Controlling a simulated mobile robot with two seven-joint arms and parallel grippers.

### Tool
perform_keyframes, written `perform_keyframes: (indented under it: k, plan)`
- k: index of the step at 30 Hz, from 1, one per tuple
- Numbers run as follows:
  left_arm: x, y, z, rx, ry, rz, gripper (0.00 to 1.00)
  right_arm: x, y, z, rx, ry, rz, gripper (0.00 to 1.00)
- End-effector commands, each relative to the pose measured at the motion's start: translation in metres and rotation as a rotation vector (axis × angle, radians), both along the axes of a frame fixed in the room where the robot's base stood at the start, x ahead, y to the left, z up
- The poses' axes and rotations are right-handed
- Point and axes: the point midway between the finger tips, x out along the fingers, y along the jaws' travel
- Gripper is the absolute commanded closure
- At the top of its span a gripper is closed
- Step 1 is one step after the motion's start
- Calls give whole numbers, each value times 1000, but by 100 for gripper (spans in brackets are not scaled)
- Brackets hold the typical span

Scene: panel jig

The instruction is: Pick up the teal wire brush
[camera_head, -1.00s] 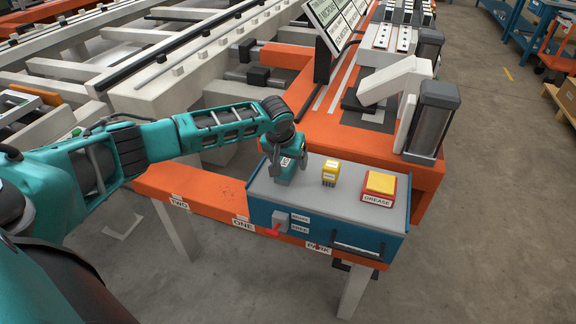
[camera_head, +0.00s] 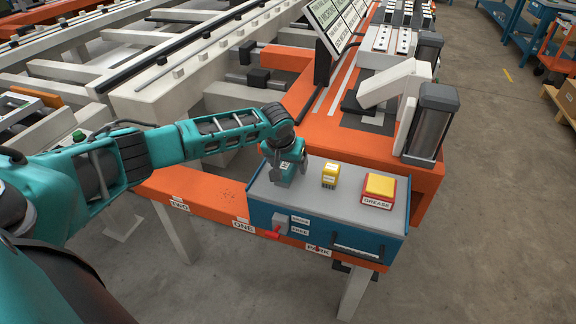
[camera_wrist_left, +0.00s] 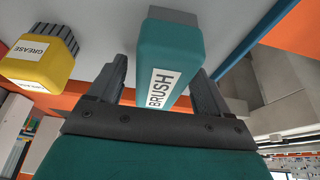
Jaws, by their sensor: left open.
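The teal wire brush (camera_wrist_left: 168,62), a teal block with a white BRUSH label, stands on the grey top of the blue box. In the left wrist view it lies between the two dark fingers of my left gripper (camera_wrist_left: 160,78). The fingers are apart, one on each side, and a grip on the brush is not visible. In the head view my left gripper (camera_head: 286,174) points down over the left part of the box top and mostly hides the brush. My right gripper is not in view.
On the blue box (camera_head: 290,222), a yellow grease brush (camera_head: 330,174) stands right of my gripper, with a red and yellow GREASE pad (camera_head: 379,188) further right. A red-handled switch (camera_head: 280,224) is on the box front. The orange jig table (camera_head: 330,135) rises behind.

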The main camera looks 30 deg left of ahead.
Motion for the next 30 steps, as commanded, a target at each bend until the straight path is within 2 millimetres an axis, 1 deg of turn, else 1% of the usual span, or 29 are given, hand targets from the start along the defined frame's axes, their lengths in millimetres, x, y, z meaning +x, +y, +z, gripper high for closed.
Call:
perform_keyframes:
  k: [2, 3, 21, 30]
  plan:
    - [0, 0, 0, 0, 0, 0, 21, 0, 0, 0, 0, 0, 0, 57]
    - [0, 0, 0, 0, 0, 0, 23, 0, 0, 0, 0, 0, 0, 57]
    - [0, 0, 0, 0, 1, 0, 80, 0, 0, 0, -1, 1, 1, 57]
    - [1, 0, 1, -1, -1, 1, 80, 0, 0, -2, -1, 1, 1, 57]
